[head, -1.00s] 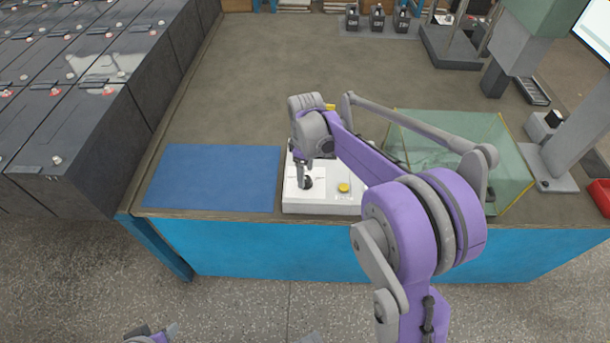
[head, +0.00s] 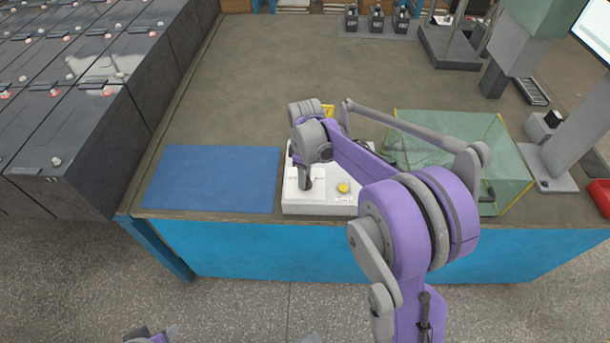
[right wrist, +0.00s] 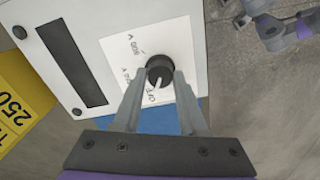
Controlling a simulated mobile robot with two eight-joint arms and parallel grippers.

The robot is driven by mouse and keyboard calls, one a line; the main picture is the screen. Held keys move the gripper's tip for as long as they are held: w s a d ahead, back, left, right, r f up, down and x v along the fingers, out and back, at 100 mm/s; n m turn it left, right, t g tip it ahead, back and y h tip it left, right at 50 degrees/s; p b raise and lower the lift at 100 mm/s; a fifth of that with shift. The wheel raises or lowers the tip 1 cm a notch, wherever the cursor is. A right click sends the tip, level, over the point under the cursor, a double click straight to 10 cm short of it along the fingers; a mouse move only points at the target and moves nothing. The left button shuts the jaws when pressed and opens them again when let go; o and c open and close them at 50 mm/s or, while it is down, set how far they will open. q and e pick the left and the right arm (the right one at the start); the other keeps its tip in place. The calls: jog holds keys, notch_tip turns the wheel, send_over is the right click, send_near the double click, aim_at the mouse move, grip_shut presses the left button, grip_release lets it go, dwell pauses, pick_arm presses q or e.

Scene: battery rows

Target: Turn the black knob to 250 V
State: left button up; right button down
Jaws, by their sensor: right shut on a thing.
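The black knob (right wrist: 160,70) sits on a white label on the white tester box (right wrist: 108,15), and its white pointer line points toward the OFF mark. Other marks on the label look like 250 V and 500 V, but they are small and blurred. My right gripper (right wrist: 163,76) is shut on the knob, one finger on each side. In the head view my right gripper (head: 304,178) comes down onto the left part of the tester box (head: 318,208) and hides the knob. My left gripper (right wrist: 262,20) shows at the top right of the right wrist view, its fingers unclear.
A yellow button (head: 343,187) is on the box, right of the knob. A blue mat (head: 212,180) lies left of it. A green clear case (head: 460,150) stands right. A yellow card (right wrist: 18,105) reading 250 lies by the box. The bench behind is largely clear.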

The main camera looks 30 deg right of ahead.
jog(key=shift+m, duration=0.4)
jog(key=m, duration=0.4)
jog(key=shift+m+b, duration=0.3)
jog(key=shift+m, duration=0.1)
jog(key=m, duration=0.6)
dwell(0.4)
jog(key=shift+c, duration=2.2)
grip_release()
notch_tip(320, 180, up, 11)
jog(key=shift+p, duration=0.3)
jog(key=shift+f, duration=0.1)
